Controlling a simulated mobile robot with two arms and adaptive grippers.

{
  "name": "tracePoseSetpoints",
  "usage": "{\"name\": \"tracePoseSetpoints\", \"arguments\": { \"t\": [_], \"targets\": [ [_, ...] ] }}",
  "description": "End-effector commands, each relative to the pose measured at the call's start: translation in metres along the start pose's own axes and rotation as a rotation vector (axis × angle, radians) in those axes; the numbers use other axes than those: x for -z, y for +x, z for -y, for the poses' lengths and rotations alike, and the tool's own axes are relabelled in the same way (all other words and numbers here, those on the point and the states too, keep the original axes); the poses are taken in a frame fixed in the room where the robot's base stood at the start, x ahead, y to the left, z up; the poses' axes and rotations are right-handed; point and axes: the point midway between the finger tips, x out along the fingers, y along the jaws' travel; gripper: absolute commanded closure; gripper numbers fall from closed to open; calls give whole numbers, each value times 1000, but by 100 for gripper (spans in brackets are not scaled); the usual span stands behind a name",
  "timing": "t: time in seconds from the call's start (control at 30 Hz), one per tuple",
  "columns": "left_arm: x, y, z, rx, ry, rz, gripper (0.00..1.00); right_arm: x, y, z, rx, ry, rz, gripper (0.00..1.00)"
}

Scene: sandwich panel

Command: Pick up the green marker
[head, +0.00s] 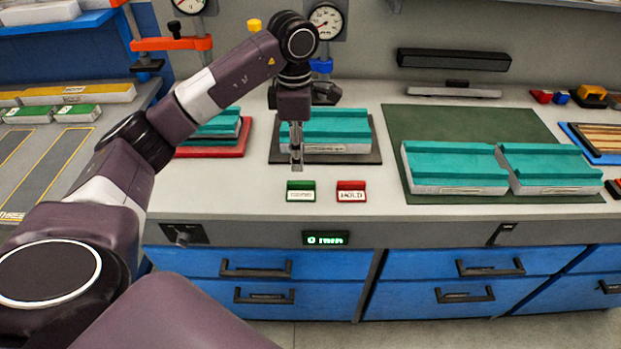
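A green marker (301,190) with a white label stands at the front of the grey worktop, left of centre. A red marker (351,191) with a white label reading HOLD stands just right of it. My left gripper (296,162) hangs fingers-down above and slightly behind the green marker, apart from it. Its fingers look close together from this side, and I cannot tell whether they are open or shut. Nothing shows between them. My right gripper is not in view.
A teal-topped panel on a dark mat (367,157) is right behind my gripper. More teal panels (455,168) lie on a green mat (455,120) at right, and others on a red tray (215,151) at left. Bare worktop surrounds the markers.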

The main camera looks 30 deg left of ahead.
Motion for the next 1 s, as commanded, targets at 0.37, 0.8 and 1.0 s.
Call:
{"name": "tracePoseSetpoints", "arguments": {
  "t": [0.37,0.8,1.0],
  "targets": [
    [-4,38,4,5,0,-6,70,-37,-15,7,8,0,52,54],
    [-9,76,5,0,0,-3,70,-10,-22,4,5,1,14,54],
    [-9,76,5,0,0,-3,81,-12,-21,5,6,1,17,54]
  ]
}}
